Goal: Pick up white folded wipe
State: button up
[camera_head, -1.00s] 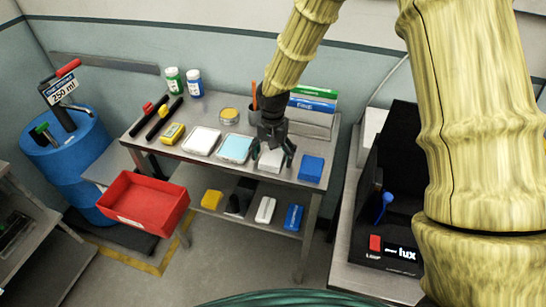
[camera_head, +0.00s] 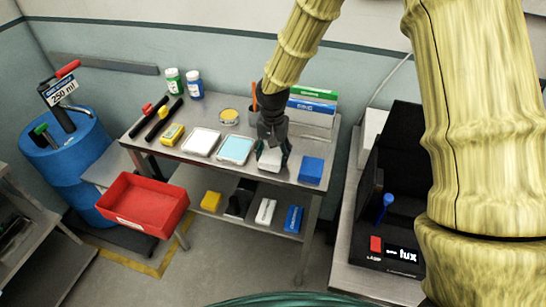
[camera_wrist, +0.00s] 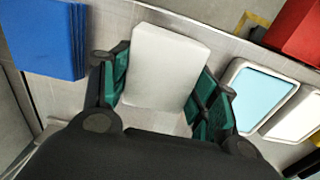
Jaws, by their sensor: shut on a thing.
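The white folded wipe (camera_head: 270,160) is a pale block on the metal table, between the light blue tray and the blue folded block. My gripper (camera_head: 272,152) is over it from above. In the wrist view the wipe (camera_wrist: 165,68) sits between the two green-padded fingers of my gripper (camera_wrist: 163,95), which are shut on its sides. In the head view the fingers partly cover the wipe. I cannot tell whether it is clear of the table top.
The blue block (camera_head: 312,169) stands close on the right, and the light blue tray (camera_head: 236,150) close on the left. Boxes (camera_head: 312,103) stand behind the gripper. A red bin (camera_head: 143,202) hangs at the table's front left. A dark machine (camera_head: 395,215) is at the right.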

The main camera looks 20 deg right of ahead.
jog(key=shift+r+b, duration=0.4)
jog(key=shift+r, duration=0.4)
jog(key=s+a+r+b, duration=0.1)
jog(key=s+b, duration=0.3)
jog(key=s, duration=1.2)
jog(key=shift+r+b, duration=0.3)
jog(key=shift+r, duration=0.4)
jog(key=shift+o, duration=0.4)
